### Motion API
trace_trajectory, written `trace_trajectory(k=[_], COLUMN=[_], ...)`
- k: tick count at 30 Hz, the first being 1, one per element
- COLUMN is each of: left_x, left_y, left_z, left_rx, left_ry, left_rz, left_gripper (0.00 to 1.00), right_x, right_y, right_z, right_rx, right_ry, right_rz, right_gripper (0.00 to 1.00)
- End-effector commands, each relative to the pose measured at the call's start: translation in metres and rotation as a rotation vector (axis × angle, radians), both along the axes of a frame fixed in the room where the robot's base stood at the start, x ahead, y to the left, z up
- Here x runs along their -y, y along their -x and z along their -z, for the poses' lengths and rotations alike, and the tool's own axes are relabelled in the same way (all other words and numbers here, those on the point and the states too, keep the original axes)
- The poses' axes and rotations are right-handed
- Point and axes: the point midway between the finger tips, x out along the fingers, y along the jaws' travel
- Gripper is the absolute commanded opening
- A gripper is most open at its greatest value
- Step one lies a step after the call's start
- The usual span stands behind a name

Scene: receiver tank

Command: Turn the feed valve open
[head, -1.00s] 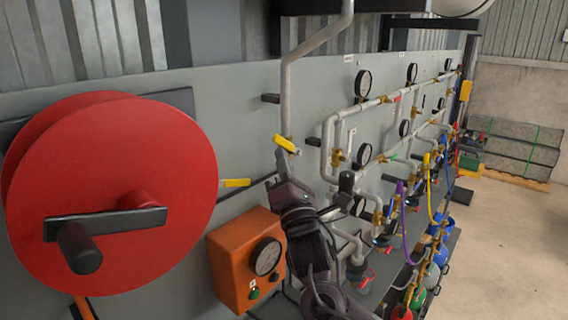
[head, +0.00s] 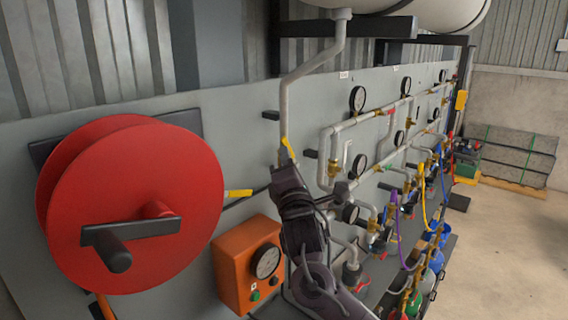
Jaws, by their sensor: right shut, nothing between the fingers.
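A yellow lever (head: 288,149), which looks like the feed valve handle, sits on the grey vertical pipe (head: 284,104) that comes down from the white tank (head: 440,12). The lever stands steep, nearly in line with the pipe, with a slight tilt. My right gripper (head: 284,168) is shut and empty, just below the lever at the pipe's lower end. It hides the valve body, and I cannot tell whether it touches the lever. My left gripper is not in view.
A big red reel (head: 130,200) with a crank stands at left. A second yellow lever (head: 238,193) is beside it. An orange box (head: 246,262) with a gauge sits below. Pipes, gauges (head: 357,99) and hoses crowd the panel at right. Open floor (head: 505,240) lies far right.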

Motion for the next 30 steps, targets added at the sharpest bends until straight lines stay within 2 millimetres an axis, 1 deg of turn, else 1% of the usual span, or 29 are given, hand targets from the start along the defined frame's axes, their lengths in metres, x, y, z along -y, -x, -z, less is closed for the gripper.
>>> trace_trajectory(k=[1, 12, 20, 30], left_x=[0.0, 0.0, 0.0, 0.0], left_y=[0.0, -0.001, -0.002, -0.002], left_z=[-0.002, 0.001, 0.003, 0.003], left_rx=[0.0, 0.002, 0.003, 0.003], left_ry=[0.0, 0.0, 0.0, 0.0], left_rz=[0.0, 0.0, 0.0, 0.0], left_gripper=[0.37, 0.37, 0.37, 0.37], right_x=[0.001, 0.011, 0.016, 0.018], right_y=[-0.001, -0.011, -0.016, -0.018], right_z=[-0.006, -0.021, -0.026, -0.026], right_rx=[0.005, 0.008, 0.007, 0.006], right_ry=[0.001, 0.002, 0.002, 0.001], right_rz=[-0.002, -0.001, -0.003, -0.002], right_gripper=[0.0, 0.0, 0.0, 0.0])
